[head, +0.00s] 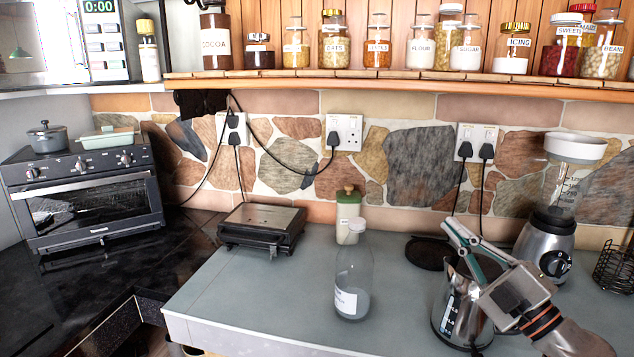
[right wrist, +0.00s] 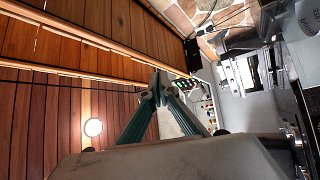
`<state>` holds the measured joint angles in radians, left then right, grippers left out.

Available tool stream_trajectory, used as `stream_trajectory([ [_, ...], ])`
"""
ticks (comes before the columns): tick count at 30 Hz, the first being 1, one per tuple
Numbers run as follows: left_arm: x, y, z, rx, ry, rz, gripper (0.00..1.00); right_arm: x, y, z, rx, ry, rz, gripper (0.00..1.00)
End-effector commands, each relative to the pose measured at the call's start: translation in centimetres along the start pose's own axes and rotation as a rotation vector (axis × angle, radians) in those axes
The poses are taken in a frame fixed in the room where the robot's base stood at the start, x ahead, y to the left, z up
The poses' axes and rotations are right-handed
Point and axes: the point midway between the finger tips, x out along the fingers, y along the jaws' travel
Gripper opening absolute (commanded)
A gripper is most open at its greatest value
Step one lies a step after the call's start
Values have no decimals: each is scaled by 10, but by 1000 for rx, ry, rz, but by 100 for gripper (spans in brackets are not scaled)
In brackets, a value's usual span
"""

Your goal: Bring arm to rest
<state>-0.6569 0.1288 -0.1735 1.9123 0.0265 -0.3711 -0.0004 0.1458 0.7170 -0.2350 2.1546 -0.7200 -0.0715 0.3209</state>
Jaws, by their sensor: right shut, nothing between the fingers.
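My right arm comes in from the lower right in the head view. Its gripper (head: 452,228) is shut and empty, pointing up and left above the steel kettle (head: 450,310), which it partly hides. Whether it touches the kettle is hard to tell. In the right wrist view the green-grey fingers of the gripper (right wrist: 158,84) meet at their tips with nothing between them. My left gripper is in neither view.
A clear bottle (head: 353,280) stands left of the kettle, with a green-lidded container (head: 347,212) behind it. A blender (head: 550,235) and wire rack (head: 615,265) are at the right. A black grill (head: 262,228) sits further left. The left front counter is clear.

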Motion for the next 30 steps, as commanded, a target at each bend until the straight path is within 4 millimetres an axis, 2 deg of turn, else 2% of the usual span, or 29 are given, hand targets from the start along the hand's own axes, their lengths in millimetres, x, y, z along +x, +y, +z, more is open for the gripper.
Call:
stream_trajectory([
  [5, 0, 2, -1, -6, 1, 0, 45, -56, -46, 50, 109, -367, 28, 0],
  [8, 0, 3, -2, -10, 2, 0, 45, -102, -78, 76, 152, -586, -9, 0],
  [12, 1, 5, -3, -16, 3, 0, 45, -180, -129, 96, 199, -880, -123, 0],
  [15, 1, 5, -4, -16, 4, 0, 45, -234, -158, 98, 219, -1045, -221, 0],
  [18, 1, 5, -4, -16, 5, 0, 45, -273, -178, 94, 228, -1155, -305, 0],
  [24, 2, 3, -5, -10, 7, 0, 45, -330, -202, 82, 241, -1299, -438, 0],
  [30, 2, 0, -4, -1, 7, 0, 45, -375, -219, 65, 249, -1402, -558, 0],
])
